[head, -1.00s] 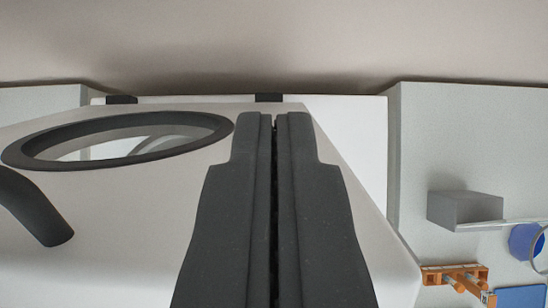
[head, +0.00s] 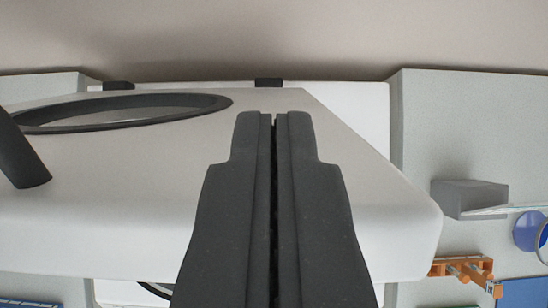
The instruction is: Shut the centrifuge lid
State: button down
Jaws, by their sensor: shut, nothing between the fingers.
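The centrifuge's white lid (head: 120,215) fills the left and middle of the view, with a dark-ringed window (head: 205,102) and a dark handle (head: 20,155) at the left. The lid stands partly open. Its thick front edge shows, and under it part of the centrifuge body (head: 118,292) with a dark curved rim. Dark hinges (head: 268,83) sit at the back. My gripper (head: 275,118) is shut and empty. It lies in front of the lid in the picture, right of the window, and hides part of the lid's front edge. I cannot tell whether it touches the lid.
At the right, a grey box (head: 470,198), an orange rack (head: 462,270), a round blue thing (head: 530,232) and a blue panel (head: 522,293) are on the grey bench (head: 475,110). Another blue thing (head: 15,303) is at the lower left. The bench's back right is clear.

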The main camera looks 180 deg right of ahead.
jog(key=shift+s+f, duration=0.15)
jog(key=shift+s, duration=0.2)
